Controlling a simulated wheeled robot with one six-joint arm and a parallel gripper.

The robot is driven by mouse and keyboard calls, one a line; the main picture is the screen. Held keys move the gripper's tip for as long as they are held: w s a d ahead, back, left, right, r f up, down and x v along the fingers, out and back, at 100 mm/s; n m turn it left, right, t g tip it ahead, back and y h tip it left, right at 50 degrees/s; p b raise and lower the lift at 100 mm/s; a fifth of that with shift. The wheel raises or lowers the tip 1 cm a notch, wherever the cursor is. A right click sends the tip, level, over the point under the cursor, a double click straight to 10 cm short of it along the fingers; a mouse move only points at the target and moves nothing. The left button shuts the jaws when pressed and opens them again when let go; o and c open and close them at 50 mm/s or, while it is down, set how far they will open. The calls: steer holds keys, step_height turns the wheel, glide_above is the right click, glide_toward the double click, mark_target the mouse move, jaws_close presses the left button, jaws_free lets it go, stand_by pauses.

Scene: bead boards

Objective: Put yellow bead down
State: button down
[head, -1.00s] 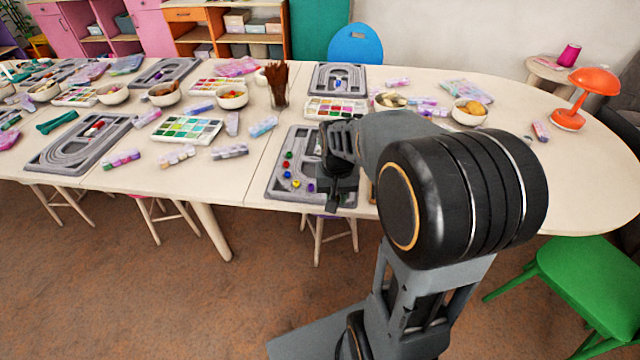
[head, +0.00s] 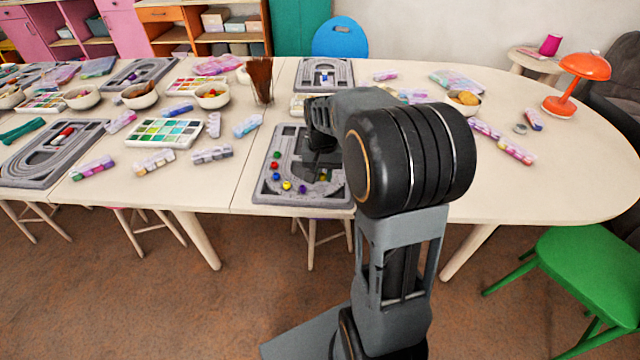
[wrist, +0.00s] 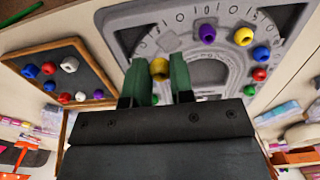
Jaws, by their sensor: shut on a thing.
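A yellow bead (wrist: 159,69) sits between the green-tipped fingers of my gripper (wrist: 161,78) in the wrist view, and the gripper is shut on it. The grey bead board (wrist: 177,20) lies beyond the fingertips. On the board are a purple bead (wrist: 207,33), another yellow bead (wrist: 244,36), a blue bead (wrist: 261,53), a red bead (wrist: 259,74) and a green bead (wrist: 249,89). In the head view my gripper (head: 322,165) is over the right part of the board (head: 264,195). My arm partly hides it there. I cannot tell whether the held bead touches the board.
A dark wood-framed tray (wrist: 22,62) with several loose beads lies beside the board in the wrist view. Palette boxes (head: 165,133), bowls (head: 212,97) and a cup of brown sticks (head: 261,80) stand on the table.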

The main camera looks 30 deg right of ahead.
mark_target(320, 189)
steer(key=shift+w+d+f, duration=0.15)
steer(key=shift+w+f, duration=0.8)
steer(key=shift+f, duration=0.25)
step_height(320, 189, down, 3)
steer(key=shift+w+f+b, duration=0.1)
steer(key=shift+b, duration=0.35)
